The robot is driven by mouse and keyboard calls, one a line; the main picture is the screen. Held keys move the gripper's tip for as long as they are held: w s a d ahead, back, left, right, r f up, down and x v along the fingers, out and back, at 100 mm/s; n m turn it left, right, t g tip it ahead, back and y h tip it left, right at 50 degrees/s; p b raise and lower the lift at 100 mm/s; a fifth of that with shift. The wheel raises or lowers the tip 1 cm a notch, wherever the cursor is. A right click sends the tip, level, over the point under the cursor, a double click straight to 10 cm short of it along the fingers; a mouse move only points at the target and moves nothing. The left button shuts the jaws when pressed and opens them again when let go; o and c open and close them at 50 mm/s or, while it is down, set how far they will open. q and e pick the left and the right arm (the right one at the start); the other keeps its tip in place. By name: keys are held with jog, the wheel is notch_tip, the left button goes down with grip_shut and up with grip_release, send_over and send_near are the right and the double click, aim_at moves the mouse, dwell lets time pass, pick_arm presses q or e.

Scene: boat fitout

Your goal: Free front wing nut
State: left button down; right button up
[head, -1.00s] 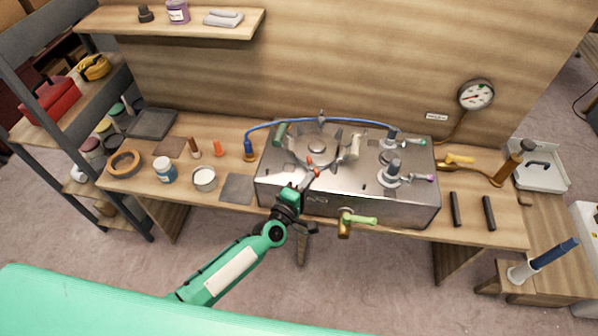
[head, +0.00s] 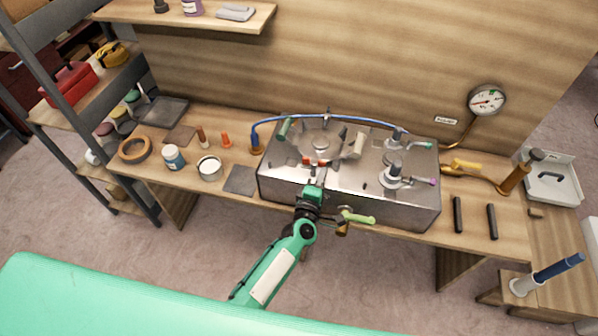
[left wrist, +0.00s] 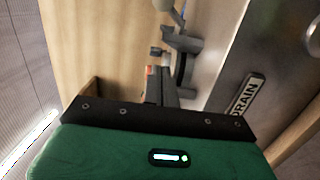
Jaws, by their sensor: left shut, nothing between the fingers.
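A steel tank (head: 300,184) stands on the bench with a round hatch (head: 320,143) on its top, and dark upright fittings stand around the hatch. My left gripper (head: 314,165) is at the hatch's front edge, above the tank's front, with its fingers shut and nothing held. The front wing nut is mostly hidden behind the gripper in the head view. In the left wrist view, a dark grey fitting (left wrist: 182,62) lies right beside the fingers (left wrist: 158,82); I cannot tell whether they touch it. My right gripper is out of view.
A green-handled valve (head: 356,216) sticks out of the tank's front, close to my left arm. A blue hose (head: 330,117) arches behind the hatch. Hose fittings (head: 394,172) stand on the tank's right. A "DRAIN" label (left wrist: 246,97) shows in the wrist view.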

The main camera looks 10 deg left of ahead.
pick_arm(q)
jog(key=shift+w+d, duration=0.35)
jog(key=shift+d, duration=0.05)
pick_arm(e)
jog(key=shift+a+f, duration=0.3)
jog(key=shift+a, duration=0.05)
pick_arm(q)
jog(key=shift+d+r, duration=0.15)
pick_arm(e)
jog(key=shift+s+d, duration=0.1)
jog(key=shift+d, duration=0.3)
